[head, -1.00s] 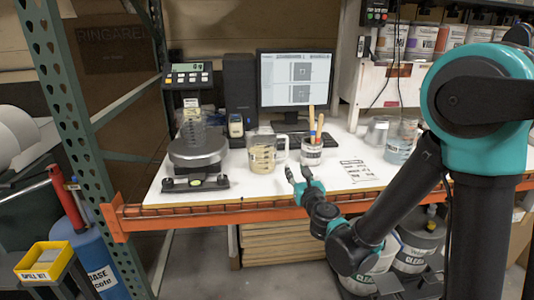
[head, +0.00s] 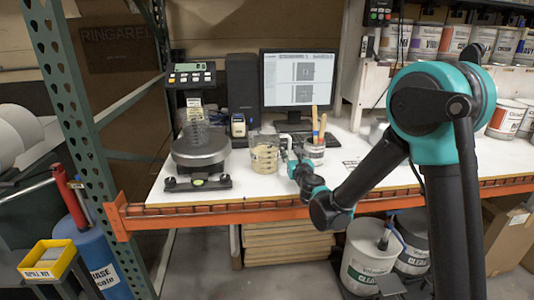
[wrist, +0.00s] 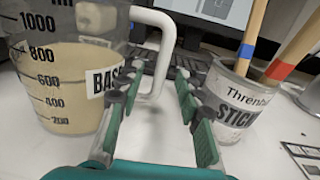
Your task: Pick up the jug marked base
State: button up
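The jug marked base (head: 264,157) stands upright on the white table, a clear measuring jug partly filled with a cream liquid. In the wrist view the jug (wrist: 68,75) is at the left, with a label reading "BAS" and its white handle (wrist: 160,52) toward the middle. My gripper (head: 293,158) is just right of the jug in the head view. In the wrist view my gripper (wrist: 160,88) is open, one finger each side of the handle's lower part as seen. I cannot tell whether either finger touches it.
A tub of stir sticks (head: 313,152) labelled "STICK" stands close by my right finger. A scale (head: 200,150) with a clear cup is left of the jug. A keyboard and monitor (head: 297,80) are behind. An orange beam (head: 230,216) edges the table's front.

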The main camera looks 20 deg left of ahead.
jog(key=shift+x, duration=1.05)
grip_shut()
